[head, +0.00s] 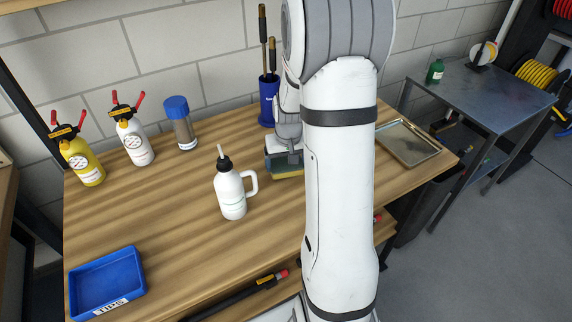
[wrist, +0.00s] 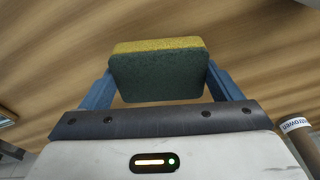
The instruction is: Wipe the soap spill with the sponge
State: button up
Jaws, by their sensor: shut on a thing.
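The sponge (wrist: 157,75), yellow on one face and dark green on the other, is between the two blue fingers of my gripper (wrist: 159,82) in the wrist view. My gripper is shut on it. In the head view my gripper (head: 284,160) is low over the wooden table, and the yellow edge of the sponge (head: 287,174) shows beneath it. I cannot tell whether the sponge touches the table. No soap spill can be made out in either view; my arm hides part of the table.
A white squeeze bottle (head: 231,194) with a handle stands just left of my gripper. A blue cup (head: 268,104) with brushes stands behind it. A metal tray (head: 408,143) lies right of my arm. A blue bin (head: 106,282) is front left. The table's left middle is clear.

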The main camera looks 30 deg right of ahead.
jog(key=shift+r, duration=0.7)
jog(key=shift+w+r+p, duration=0.1)
jog(key=shift+r+p, duration=0.55)
jog(key=shift+p, duration=0.1)
jog(key=shift+r+p, duration=0.9)
jog(key=shift+r, duration=0.6)
